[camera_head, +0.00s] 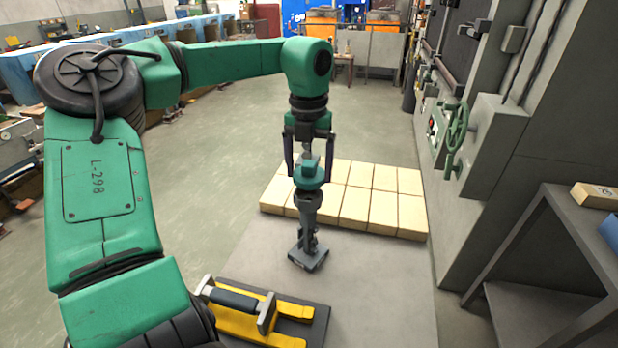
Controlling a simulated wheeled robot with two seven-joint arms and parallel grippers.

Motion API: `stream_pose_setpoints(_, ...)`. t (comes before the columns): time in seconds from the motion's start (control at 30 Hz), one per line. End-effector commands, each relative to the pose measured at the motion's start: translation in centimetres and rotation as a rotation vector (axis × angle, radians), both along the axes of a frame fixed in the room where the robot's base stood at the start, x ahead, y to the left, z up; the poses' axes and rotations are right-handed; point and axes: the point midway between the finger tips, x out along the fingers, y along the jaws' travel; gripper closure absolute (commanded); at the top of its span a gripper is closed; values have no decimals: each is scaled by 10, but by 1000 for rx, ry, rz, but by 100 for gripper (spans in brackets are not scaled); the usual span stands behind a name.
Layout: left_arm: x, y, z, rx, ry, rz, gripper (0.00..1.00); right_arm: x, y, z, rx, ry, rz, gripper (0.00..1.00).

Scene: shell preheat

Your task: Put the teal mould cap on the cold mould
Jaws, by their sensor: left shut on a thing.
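The teal mould cap (313,184) is between the fingers of my left gripper (308,166), which points straight down and is shut on it. A grey upright piece with a square foot, which looks like the cold mould (307,240), stands directly below the cap in the picture. The cap's lower side meets the top of this piece in the view; I cannot tell whether they touch or a small gap is left. The fingers partly hide the cap. My right gripper is not in view.
Pale yellow blocks (398,213) lie in rows behind the mould on a grey surface (375,290). A dark tray (315,325) with a yellow dark-handled tool (240,325) lies in front. A grey shelf (575,225) and a machine with a green handwheel (457,128) stand right.

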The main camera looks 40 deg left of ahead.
Motion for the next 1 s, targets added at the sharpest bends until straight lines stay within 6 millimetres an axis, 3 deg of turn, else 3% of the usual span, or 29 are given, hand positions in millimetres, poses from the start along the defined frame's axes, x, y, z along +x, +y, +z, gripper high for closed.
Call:
stream_pose_setpoints(0.2,-1,0,-34,-1,3,-1,68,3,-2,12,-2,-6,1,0)
stream_pose_setpoints(0.47,-1,0,-39,0,2,0,68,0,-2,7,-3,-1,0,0)
stream_pose_setpoints(0.5,-1,0,-37,0,2,0,0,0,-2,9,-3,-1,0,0)
stream_pose_setpoints(0.83,0,1,-30,0,-1,1,0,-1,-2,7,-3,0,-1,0)
stream_pose_setpoints(1.0,1,1,7,5,-4,2,0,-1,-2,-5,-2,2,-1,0)
